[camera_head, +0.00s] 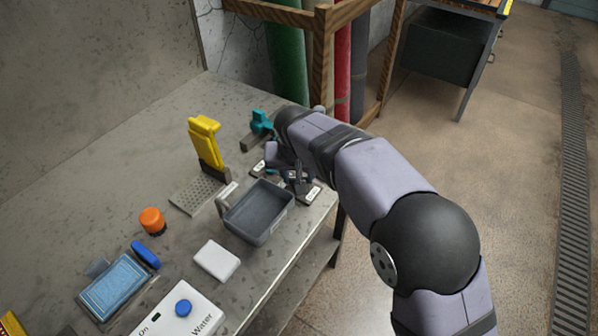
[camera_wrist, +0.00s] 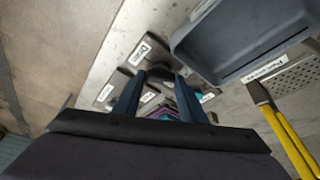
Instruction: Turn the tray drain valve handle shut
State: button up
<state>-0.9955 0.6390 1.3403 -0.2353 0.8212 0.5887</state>
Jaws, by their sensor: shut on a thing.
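My gripper (camera_head: 290,176) is low over the bench's right edge, just behind the grey tray. In the wrist view my gripper (camera_wrist: 160,78) has its two dark blue fingers closed around a small dark piece, the drain valve handle (camera_wrist: 160,73). A white label that seems to read "Drain" (camera_wrist: 142,52) lies beside it. The fingers hide most of the handle, so I cannot tell its angle exactly. The grey tray (camera_head: 233,229) stands close in front of the gripper; it also shows at upper right in the wrist view (camera_wrist: 200,66).
A perforated plate (camera_head: 190,197) with a yellow upright handle (camera_head: 205,140) stands left of the tray. A teal-topped fixture (camera_head: 262,123) is behind. A white block (camera_head: 216,260), orange knob (camera_head: 152,219) and white water switch box (camera_head: 170,315) sit nearer. Open floor lies right of the bench.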

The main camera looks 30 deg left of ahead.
jog(key=m, duration=0.2)
jog(key=m+h+p, duration=0.1)
jog(key=m, duration=0.1)
jog(key=m+h, duration=0.1)
jog(key=m, duration=0.1)
jog(key=shift+a+r+t, duration=0.1)
jog(key=shift+a+t, duration=0.15)
jog(key=shift+t, duration=0.05)
jog(key=shift+p, duration=0.3)
jog(key=o, duration=0.8)
jog(key=shift+b+v, duration=0.55)
jog(key=shift+v, duration=3.1)
